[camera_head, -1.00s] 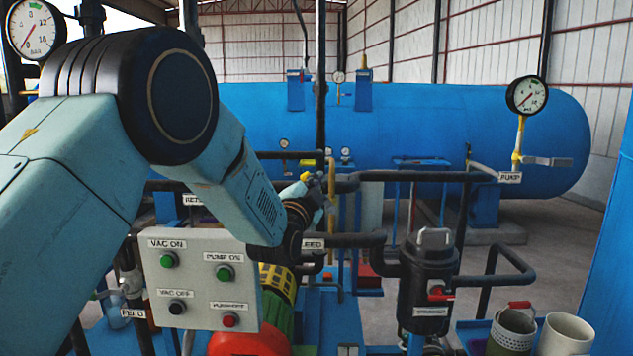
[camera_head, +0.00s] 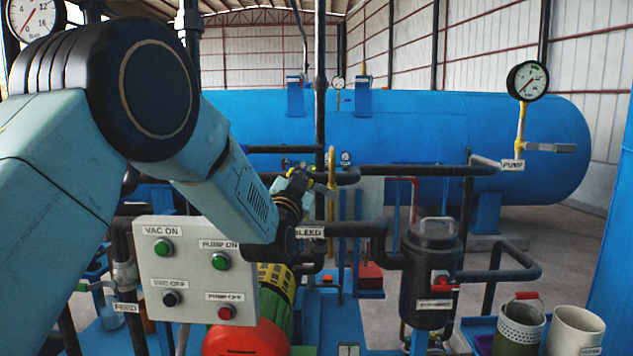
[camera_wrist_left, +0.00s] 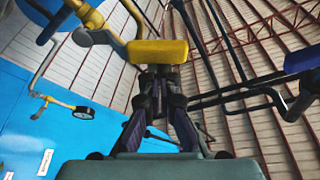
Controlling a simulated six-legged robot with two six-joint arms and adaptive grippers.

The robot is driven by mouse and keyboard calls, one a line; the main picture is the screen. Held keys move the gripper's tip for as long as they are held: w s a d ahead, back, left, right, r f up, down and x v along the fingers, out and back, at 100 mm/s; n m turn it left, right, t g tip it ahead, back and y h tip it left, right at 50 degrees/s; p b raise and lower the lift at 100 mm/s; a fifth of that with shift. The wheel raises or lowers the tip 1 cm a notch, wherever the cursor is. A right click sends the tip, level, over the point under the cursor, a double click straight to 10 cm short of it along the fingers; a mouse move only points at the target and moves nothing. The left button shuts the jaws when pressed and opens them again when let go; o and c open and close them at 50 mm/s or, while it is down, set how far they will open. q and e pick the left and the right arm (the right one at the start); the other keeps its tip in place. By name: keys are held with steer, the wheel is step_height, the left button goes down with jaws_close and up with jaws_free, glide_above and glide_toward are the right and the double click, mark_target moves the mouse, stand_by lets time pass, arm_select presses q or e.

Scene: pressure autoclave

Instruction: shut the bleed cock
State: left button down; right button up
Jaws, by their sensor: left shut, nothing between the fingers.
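The BLEED label (camera_head: 310,232) marks a dark horizontal pipe at the centre of the head view. My left gripper (camera_head: 303,177) is above this label, by the upright yellow pipe (camera_head: 331,170). In the left wrist view a yellow lever grip (camera_wrist_left: 157,52), which looks like the bleed cock's handle, lies across just beyond the tips of my left gripper (camera_wrist_left: 160,80). The left fingers are shut and empty. I cannot tell whether they touch the lever. In the head view my arm and gripper partly hide the cock. My right gripper is not in view.
A grey button panel (camera_head: 195,268) and a red and green pump motor (camera_head: 250,338) stand below my left arm. The large blue vessel (camera_head: 420,125) fills the back.

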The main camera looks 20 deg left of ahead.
arm_select(q)
steer(key=f+n+y+b, duration=0.1)
steer(key=n+b, duration=0.1)
steer(key=a+f+n+y+b, duration=0.1)
steer(key=f+n+b, duration=0.1)
steer(key=a+f+n+y+b, duration=0.1)
steer(key=n+b, duration=0.1)
steer(key=n, duration=0.1)
steer(key=shift+s+a+f, duration=0.15)
steer(key=shift+s+f, duration=0.05)
steer(key=shift+s, duration=0.1)
stand_by(0.5)
